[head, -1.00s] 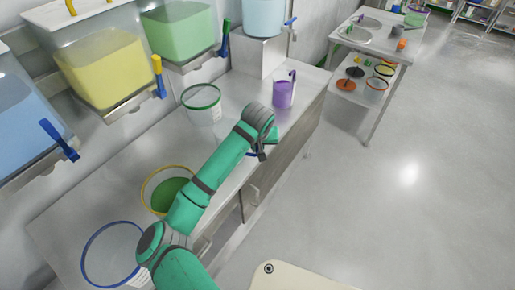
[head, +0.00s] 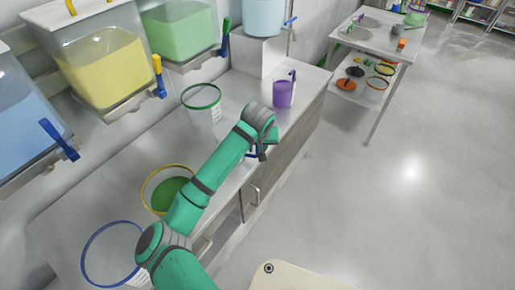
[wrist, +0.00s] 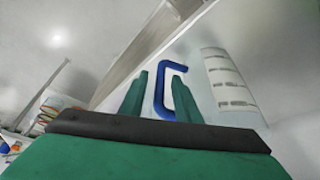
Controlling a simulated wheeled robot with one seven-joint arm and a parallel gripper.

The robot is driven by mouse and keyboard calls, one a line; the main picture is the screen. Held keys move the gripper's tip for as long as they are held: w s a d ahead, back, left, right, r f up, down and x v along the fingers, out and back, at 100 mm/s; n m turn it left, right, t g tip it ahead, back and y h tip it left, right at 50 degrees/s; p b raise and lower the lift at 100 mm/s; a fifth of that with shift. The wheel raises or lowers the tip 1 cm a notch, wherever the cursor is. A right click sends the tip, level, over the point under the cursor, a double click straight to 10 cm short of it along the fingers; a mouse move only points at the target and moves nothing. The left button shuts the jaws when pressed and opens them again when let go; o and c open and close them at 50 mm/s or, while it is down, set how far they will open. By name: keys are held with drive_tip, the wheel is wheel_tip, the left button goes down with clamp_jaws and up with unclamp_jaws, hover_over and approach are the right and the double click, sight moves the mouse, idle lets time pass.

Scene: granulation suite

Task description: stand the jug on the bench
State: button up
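A clear jug with a blue handle (wrist: 160,92) is in front of my gripper in the wrist view. I cannot tell whether the jug's base touches the bench (head: 245,95).
A purple jug (head: 283,94) stands farther along the bench. A green-rimmed tub (head: 203,104), a yellow-rimmed tub (head: 167,188) and a blue-rimmed tub (head: 112,255) line the bench. Tanks with taps hang above. Open floor (head: 410,200) lies to the right.

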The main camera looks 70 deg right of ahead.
drive_tip(key=v, duration=1.1)
idle(0.3)
